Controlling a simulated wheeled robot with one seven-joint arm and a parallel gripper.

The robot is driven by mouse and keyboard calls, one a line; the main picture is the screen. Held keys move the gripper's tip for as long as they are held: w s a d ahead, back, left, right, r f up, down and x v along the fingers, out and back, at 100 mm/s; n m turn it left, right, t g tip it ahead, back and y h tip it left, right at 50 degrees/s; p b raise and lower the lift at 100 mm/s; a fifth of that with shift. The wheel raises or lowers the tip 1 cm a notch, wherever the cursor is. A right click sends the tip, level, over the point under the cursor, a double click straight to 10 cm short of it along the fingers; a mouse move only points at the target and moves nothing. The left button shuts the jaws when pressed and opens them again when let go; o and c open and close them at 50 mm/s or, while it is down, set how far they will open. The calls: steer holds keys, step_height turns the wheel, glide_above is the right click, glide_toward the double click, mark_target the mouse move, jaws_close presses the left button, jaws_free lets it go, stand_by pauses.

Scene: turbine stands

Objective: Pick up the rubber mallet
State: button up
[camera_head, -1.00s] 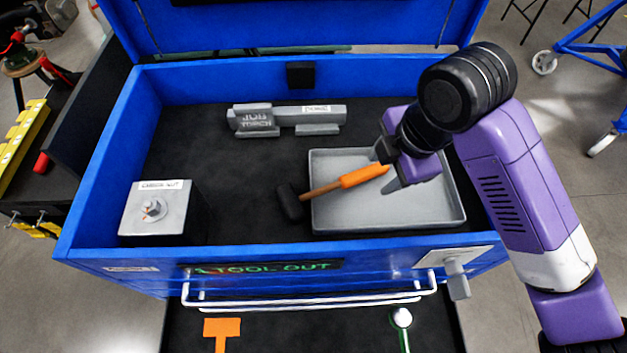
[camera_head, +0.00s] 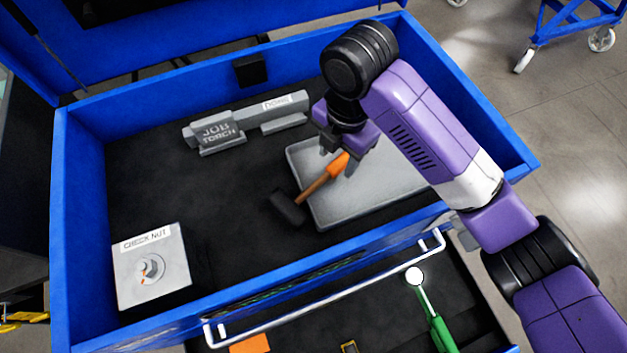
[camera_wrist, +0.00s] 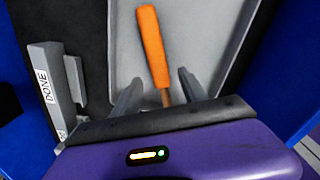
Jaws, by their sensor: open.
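The rubber mallet (camera_head: 318,187) lies with its orange handle over the grey tray (camera_head: 318,222) and its black head (camera_head: 287,208) past the tray's left edge. In the wrist view the orange handle (camera_wrist: 152,45) points away from my gripper, and the thinner shaft runs between the fingers. My gripper (camera_head: 343,157) is over the tray at the mallet's handle. Its two fingers (camera_wrist: 158,95) stand apart, one on each side of the shaft, with gaps between. The mallet's head is hidden in the wrist view. I cannot tell the gripper's exact height above the tray.
The blue chest's walls (camera_head: 83,220) surround the dark floor. A lower drawer holds a green-handled tool (camera_head: 437,325). The dark floor between block and mallet is clear.

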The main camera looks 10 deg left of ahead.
steer(key=shift+f, duration=1.25)
jaws_close()
steer(key=shift+w, duration=0.1)
stand_by(0.3)
